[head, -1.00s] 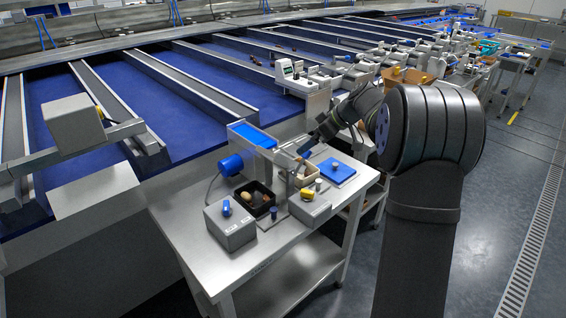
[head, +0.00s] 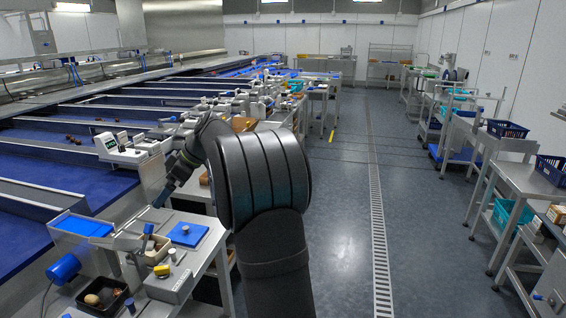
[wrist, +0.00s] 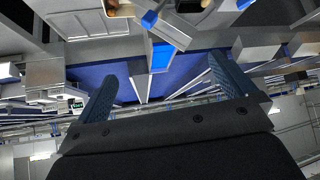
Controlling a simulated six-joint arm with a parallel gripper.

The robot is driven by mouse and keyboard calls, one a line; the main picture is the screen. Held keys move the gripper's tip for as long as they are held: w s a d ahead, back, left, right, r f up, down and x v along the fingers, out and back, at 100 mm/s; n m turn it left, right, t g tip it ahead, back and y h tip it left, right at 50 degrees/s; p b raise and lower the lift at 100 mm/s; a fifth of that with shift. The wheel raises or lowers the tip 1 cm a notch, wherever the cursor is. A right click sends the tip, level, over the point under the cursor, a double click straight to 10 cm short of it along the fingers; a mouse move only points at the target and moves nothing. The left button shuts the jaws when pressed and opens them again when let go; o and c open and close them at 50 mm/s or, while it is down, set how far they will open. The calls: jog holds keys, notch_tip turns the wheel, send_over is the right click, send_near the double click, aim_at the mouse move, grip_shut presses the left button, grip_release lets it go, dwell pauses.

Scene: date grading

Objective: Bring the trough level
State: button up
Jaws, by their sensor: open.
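A short trough-like piece with a bright blue floor (head: 85,225) stands at the back left of the workbench in the head view. I cannot tell from this angle whether it is level. A grey lever-like part with a blue end (head: 148,229) stands to its right. My gripper (head: 164,197) hangs above the back of the bench, apart from these parts. In the wrist view my gripper (wrist: 165,90) is open, its two blue fingers wide apart with nothing between them. A bright blue strip in a grey frame (wrist: 163,57) lies beyond the fingers.
On the bench are a blue motor (head: 64,269), a black tray (head: 88,305) with round items, a small box of dates (head: 158,245) and a blue pad (head: 188,234). Blue sorting lanes (head: 60,175) run behind. The floor aisle on the right is clear.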

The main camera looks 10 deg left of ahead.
aim_at(146, 229)
jog(key=c, duration=1.3)
jog(key=w+d+f+m+g+y, duration=0.1)
jog(key=d+f+m+y, duration=0.2)
jog(key=f+m, duration=0.2)
jog(key=w+d+f+m+y, duration=0.2)
jog(key=f+m+y, duration=0.1)
jog(key=f+m, duration=0.15)
jog(key=x, duration=1.7)
jog(key=shift+s+a+f, duration=0.1)
jog(key=shift+s, duration=0.25)
grip_shut()
